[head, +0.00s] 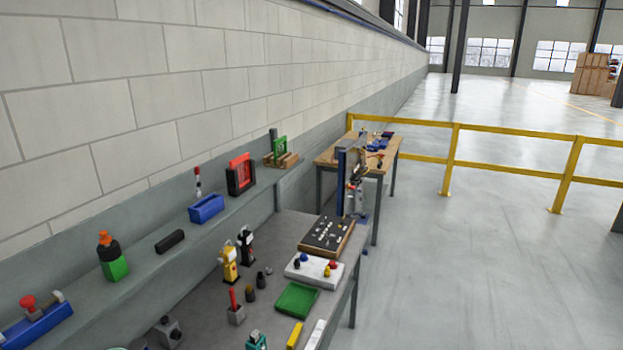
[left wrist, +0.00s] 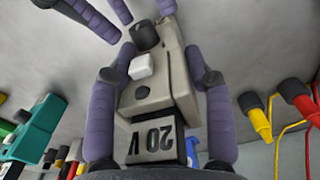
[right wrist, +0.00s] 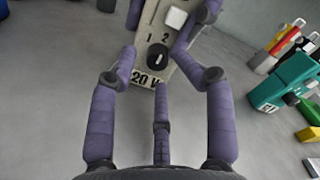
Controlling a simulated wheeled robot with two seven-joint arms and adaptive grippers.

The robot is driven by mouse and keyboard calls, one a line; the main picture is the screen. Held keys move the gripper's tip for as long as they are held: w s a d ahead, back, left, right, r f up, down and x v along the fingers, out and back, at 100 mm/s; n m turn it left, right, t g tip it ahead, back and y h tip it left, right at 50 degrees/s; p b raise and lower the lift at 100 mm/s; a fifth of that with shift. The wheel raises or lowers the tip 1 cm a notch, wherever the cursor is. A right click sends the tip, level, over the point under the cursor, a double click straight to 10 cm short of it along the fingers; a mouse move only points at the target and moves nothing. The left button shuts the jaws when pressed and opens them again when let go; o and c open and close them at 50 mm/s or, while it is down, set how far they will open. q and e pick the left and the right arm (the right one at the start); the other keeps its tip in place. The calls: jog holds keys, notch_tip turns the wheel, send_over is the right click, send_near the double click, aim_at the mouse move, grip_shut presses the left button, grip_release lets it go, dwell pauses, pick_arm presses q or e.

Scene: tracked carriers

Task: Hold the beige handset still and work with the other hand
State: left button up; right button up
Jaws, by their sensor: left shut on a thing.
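The beige handset (left wrist: 176,85) is marked 20 V. It has a white button and a black knob, and also shows in the right wrist view (right wrist: 157,28). My left gripper (left wrist: 160,64) has purple fingers shut on both sides of it. My right gripper (right wrist: 158,62) is open, its fingers apart around the handset's near end. Between them is a black dial (right wrist: 157,57) with a white pointer line, below the figures 1 and 2. I cannot tell if the right fingers touch the handset. Neither gripper shows in the head view.
The grey bench (head: 222,300) holds a green tray (head: 297,299), a white block with knobs (head: 314,270) and several small tools. A teal device (right wrist: 284,82) stands right in the right wrist view. Red-and-yellow connectors (left wrist: 255,116) show in the left wrist view.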

pick_arm(q)
jog(key=shift+a, duration=0.1)
pick_arm(e)
jog(key=v, duration=1.1)
pick_arm(q)
jog(key=o, duration=1.4)
jog(key=shift+w, duration=0.1)
jog(key=shift+r, duration=0.1)
